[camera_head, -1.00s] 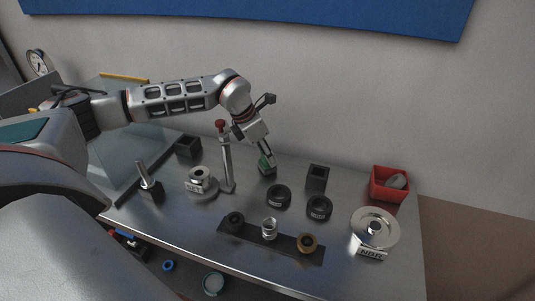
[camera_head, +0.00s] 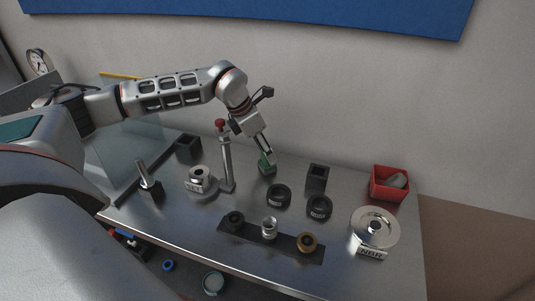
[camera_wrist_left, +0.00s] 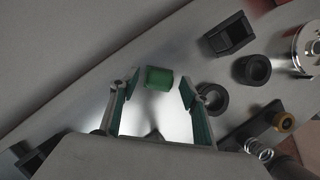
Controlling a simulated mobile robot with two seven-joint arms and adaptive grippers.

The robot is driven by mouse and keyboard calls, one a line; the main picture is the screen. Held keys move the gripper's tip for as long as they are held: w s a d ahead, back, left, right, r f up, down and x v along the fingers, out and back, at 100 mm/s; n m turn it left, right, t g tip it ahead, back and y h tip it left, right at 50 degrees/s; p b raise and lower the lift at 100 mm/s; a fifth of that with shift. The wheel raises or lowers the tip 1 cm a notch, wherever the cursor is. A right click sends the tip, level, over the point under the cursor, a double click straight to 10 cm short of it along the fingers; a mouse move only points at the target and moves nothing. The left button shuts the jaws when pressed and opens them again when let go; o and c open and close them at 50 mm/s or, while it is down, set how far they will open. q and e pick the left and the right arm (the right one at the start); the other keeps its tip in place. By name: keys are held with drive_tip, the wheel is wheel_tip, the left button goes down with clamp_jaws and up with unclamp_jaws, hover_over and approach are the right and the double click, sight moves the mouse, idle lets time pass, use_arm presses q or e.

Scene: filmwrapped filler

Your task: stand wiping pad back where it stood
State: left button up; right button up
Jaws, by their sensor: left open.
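The wiping pad is a small green block (camera_head: 264,163) at the back of the metal bench, with a dark part at its foot. It also shows in the left wrist view as a green block (camera_wrist_left: 159,78) ahead of the fingertips. My left gripper (camera_head: 266,150) is just above the pad in the head view. In the left wrist view its two fingers (camera_wrist_left: 160,86) are spread to either side of the pad, with gaps and nothing held. Whether the pad sits in a holder is too small to tell. My right gripper is not in view.
A red-knobbed post (camera_head: 226,160) stands close left of the gripper. Black rings (camera_head: 279,194), a square black holder (camera_head: 317,177), a red bin (camera_head: 388,185) and a round metal dish (camera_head: 375,225) lie to the right. A dark strip with fittings (camera_head: 255,240) lies in front.

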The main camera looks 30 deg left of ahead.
use_arm(q)
drive_tip(key=v, duration=1)
idle(0.3)
